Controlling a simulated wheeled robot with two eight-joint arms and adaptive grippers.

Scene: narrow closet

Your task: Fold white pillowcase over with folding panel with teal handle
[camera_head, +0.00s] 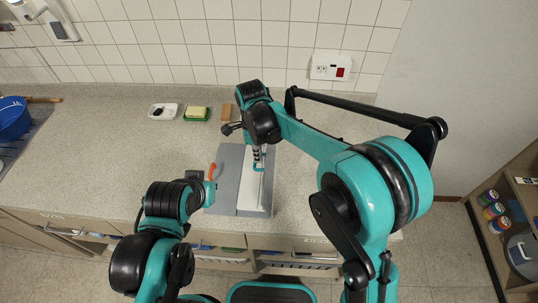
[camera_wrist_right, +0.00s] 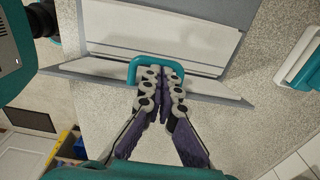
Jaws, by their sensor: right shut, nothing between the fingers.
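The grey folding board (camera_head: 227,165) lies on the counter with the white pillowcase (camera_head: 250,193) on it. In the right wrist view, the white pillowcase (camera_wrist_right: 165,35) spans the board, and a panel (camera_wrist_right: 225,95) along the near side looks tilted. The teal handle (camera_head: 259,168) is on that panel; it also shows as a loop in the right wrist view (camera_wrist_right: 147,60). My right gripper (camera_head: 257,155) is shut and empty, its fingertips (camera_wrist_right: 160,72) at the loop. My left gripper (camera_head: 210,188) is by the board's left edge; its fingers are unclear.
An orange curved piece (camera_head: 212,170) stands at the board's left edge. A white dish (camera_head: 163,111), a green dish with a yellow block (camera_head: 197,114) and a brown block (camera_head: 226,112) sit behind. A blue bowl (camera_head: 12,118) is far left.

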